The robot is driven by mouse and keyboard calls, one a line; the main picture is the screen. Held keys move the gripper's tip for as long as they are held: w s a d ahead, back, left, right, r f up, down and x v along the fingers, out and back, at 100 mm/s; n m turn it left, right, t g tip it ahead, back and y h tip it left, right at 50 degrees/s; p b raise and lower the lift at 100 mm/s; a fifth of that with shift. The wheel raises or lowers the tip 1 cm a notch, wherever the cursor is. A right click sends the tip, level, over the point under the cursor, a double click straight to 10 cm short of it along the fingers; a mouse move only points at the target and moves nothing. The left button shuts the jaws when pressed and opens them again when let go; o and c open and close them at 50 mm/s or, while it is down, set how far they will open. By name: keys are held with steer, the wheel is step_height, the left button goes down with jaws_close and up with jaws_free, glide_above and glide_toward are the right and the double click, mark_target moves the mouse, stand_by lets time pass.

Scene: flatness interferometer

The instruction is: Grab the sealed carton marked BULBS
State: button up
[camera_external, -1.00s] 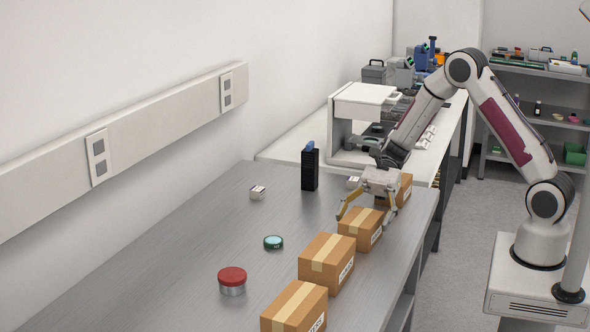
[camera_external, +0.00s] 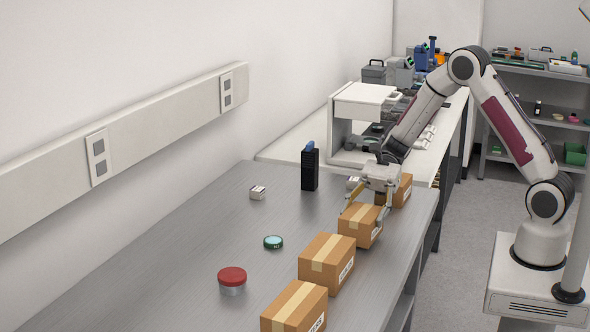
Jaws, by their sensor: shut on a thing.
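Several brown taped cartons with white labels stand in a row along the right side of the metal table. The print on the labels is too small to read, so I cannot tell which is marked BULBS. My gripper (camera_external: 364,212) is shut on one small carton (camera_external: 357,229), with a finger on each side of it. Another carton (camera_external: 404,190) stands just behind my gripper and is partly hidden by it. A larger carton (camera_external: 326,262) is in front of the held one, and another carton (camera_external: 293,307) is at the bottom edge.
A red-lidded tin (camera_external: 232,281), a teal round item (camera_external: 273,242), a small white block (camera_external: 258,193) and a black upright holder (camera_external: 310,170) stand on the metal table (camera_external: 180,262). A white bench with instruments is behind. The table's left part is mostly clear.

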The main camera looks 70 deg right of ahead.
mark_target(364, 210)
steer(key=shift+r, duration=4.35)
